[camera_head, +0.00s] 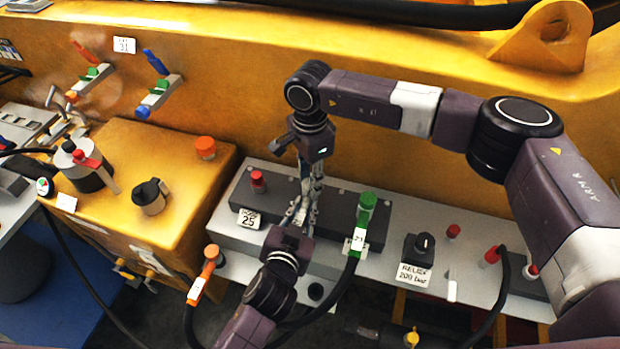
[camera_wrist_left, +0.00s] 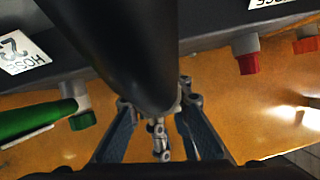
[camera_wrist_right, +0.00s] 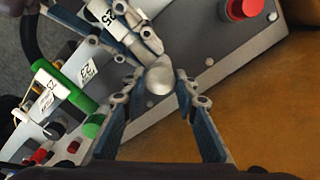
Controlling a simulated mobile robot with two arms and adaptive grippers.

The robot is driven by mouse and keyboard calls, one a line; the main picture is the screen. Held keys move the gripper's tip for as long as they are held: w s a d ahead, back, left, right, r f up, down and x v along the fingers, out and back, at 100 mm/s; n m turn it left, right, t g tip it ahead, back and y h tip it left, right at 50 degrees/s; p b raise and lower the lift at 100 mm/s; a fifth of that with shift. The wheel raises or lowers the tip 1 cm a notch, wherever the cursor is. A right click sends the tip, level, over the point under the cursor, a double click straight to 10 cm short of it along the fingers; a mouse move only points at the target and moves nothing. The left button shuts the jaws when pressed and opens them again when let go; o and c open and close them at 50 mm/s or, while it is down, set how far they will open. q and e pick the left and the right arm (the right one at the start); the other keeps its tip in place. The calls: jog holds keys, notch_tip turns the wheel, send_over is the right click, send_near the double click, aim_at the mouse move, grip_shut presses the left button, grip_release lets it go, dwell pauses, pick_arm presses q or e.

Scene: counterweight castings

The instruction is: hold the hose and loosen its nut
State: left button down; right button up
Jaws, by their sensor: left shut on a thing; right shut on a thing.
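A thick black hose (camera_wrist_left: 120,45) crosses the left wrist view and runs down between the fingers of my left gripper (camera_wrist_left: 160,108). My left gripper, low in the middle of the head view (camera_head: 298,216), is shut on this hose. My right gripper (camera_head: 307,192) comes down from above and meets it at the same fitting. In the right wrist view its fingers close on a rounded silver nut (camera_wrist_right: 158,78), with the left gripper's fingers (camera_wrist_right: 122,32) just above. A HOSE 25 plate (camera_head: 249,218) is beside the fitting. The grippers hide most of the joint in the head view.
A green-ended hose (camera_head: 367,205) stands close on the right, and an orange-ended hose (camera_head: 208,262) on the left. A red cap (camera_head: 258,181) sits on the dark block. A relief knob (camera_head: 422,243) is further right. The yellow wall (camera_head: 230,80) rises behind.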

jog(key=shift+w+d, duration=0.1)
jog(key=shift+w, duration=0.05)
jog(key=o, duration=0.9)
jog(key=shift+o, duration=1.3)
jog(key=shift+r, duration=0.15)
notch_tip(320, 180, up, 12)
pick_arm(q)
jog(key=c, duration=1.7)
grip_release()
